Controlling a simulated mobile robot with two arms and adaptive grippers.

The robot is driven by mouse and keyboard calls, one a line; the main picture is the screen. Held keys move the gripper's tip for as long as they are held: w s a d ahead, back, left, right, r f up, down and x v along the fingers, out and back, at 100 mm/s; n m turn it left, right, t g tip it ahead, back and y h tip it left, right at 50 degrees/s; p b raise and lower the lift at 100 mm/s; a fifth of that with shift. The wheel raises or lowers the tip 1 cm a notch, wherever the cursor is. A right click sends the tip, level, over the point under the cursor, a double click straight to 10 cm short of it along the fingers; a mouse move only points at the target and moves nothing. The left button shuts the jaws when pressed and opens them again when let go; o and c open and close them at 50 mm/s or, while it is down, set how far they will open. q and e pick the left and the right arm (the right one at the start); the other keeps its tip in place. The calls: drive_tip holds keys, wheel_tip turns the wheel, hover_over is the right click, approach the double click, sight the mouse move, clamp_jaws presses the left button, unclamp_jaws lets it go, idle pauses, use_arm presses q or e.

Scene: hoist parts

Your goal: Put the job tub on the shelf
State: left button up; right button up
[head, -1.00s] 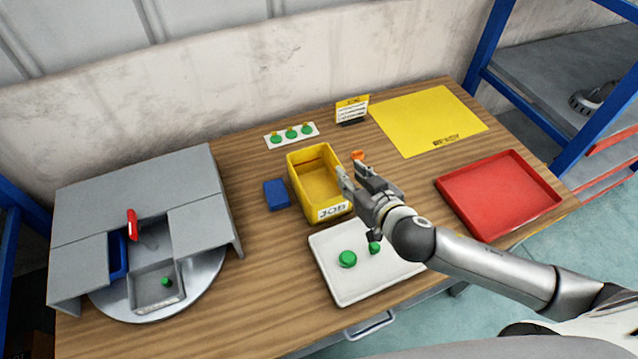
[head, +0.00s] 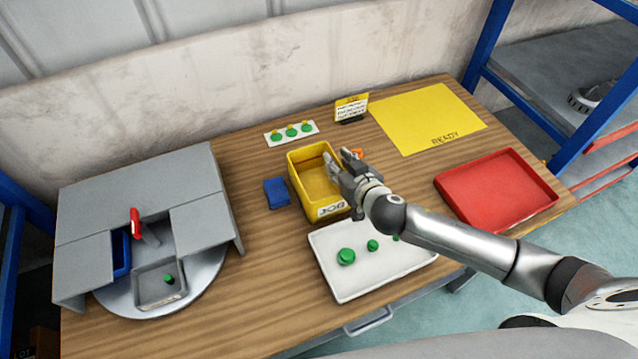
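The job tub (head: 322,210) is a yellow open box with a white "JOB" label on its front. It stands upright on the wooden table and looks empty. My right gripper (head: 339,159) is at the tub's right wall, its fingers apart. One finger is over the inside of the tub and the other is on the outer side; whether they touch the wall I cannot tell. A shelf (head: 545,75) with a grey board and blue posts stands at the right, beyond the table. My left gripper is not in view.
A white tray (head: 340,285) with green parts lies in front of the tub. A red tray (head: 470,205) and a yellow "READY" mat (head: 425,115) lie to the right. A blue block (head: 277,193) is close left of the tub. A grey turntable housing (head: 140,190) fills the left.

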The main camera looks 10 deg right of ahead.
clamp_jaws()
drive_tip(key=shift+r, duration=0.2)
idle(0.4)
